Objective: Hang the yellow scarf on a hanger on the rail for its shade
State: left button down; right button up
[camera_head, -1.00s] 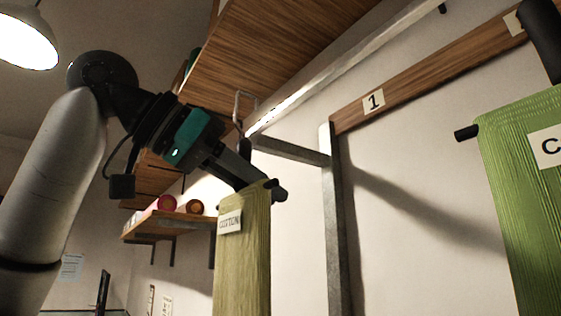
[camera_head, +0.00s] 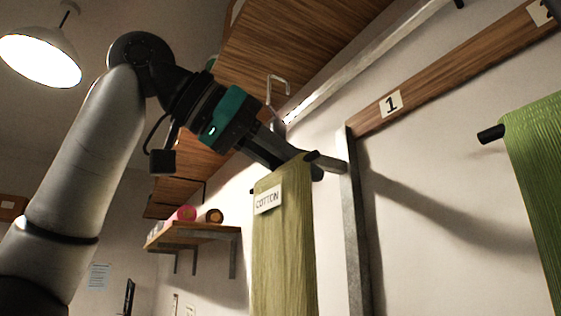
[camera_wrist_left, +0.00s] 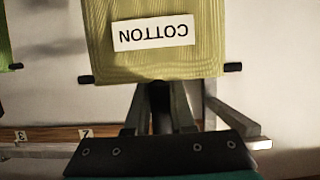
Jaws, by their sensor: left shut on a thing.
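The yellow scarf (camera_head: 285,245) is olive-yellow with a white COTTON label and hangs over the dark bar of a hanger. It also shows in the left wrist view (camera_wrist_left: 150,58). My left gripper (camera_head: 290,158) is shut on the hanger's dark neck just above the scarf; the wrist view shows the neck between the fingers (camera_wrist_left: 160,105). The metal hanger hook (camera_head: 277,84) sticks up above the gripper, beside the left end of the pale metal rail (camera_head: 370,62). I cannot tell whether they touch. My right gripper is out of view.
A wooden board (camera_head: 445,72) on the wall bears a number 1 tag (camera_head: 390,103). A grey metal post (camera_head: 358,220) stands below it. A green scarf (camera_head: 540,170) hangs on another hanger at right. A shelf (camera_head: 195,234) with rolls is behind, a wooden panel (camera_head: 295,45) above.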

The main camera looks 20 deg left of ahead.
pick_arm(q)
jog(key=shift+b+x, duration=0.55)
jog(key=shift+x, duration=1.95)
jog(key=c, duration=0.7)
grip_release()
jog(key=v, duration=1.5)
jog(key=shift+s+a+b, duration=0.15)
jog(key=shift+b, duration=0.15)
